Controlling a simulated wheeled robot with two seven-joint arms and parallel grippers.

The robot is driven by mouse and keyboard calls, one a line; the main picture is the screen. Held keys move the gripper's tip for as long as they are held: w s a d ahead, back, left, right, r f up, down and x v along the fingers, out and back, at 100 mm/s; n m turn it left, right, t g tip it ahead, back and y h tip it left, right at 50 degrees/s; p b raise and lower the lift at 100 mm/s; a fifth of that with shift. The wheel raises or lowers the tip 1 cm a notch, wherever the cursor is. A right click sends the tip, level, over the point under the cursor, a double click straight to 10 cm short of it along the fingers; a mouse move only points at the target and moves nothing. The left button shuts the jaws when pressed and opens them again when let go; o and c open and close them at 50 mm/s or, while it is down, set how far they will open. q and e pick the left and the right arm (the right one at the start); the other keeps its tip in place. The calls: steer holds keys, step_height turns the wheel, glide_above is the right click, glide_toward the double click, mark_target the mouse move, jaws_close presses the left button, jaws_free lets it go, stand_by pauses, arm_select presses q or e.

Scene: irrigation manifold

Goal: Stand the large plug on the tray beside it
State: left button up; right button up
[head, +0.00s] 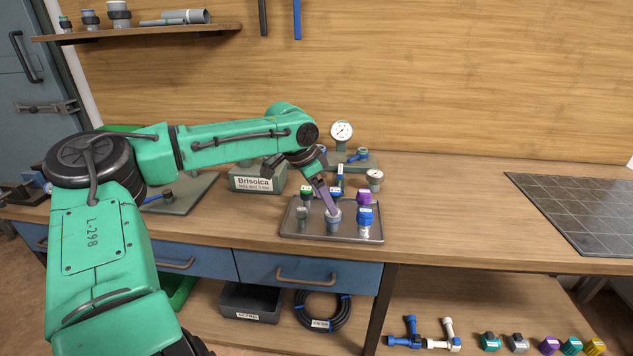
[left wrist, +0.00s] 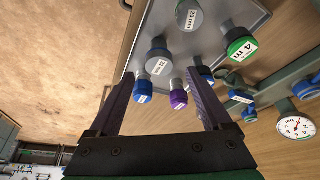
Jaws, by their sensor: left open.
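A grey tray (head: 300,237) on the bench holds several capped plugs; it also shows in the left wrist view (left wrist: 255,20). The larger-looking grey plug (head: 333,224) stands upright near the tray's front middle; its label is hard to read. My left gripper (head: 331,208) reaches down over it, open. In the left wrist view this grey plug (left wrist: 157,60) appears between the fingertips; contact cannot be told. My right gripper is not in view.
Green-capped (head: 306,191) and purple-capped (head: 363,198) plugs stand at the tray's back. Behind are a manifold with a gauge (head: 342,131), a round-capped fitting (head: 375,178) and a Brisolca box (head: 255,180). The bench between tray and dark mat (head: 580,210) is clear.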

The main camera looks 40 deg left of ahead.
arm_select(q)
steer(key=v, duration=0.7)
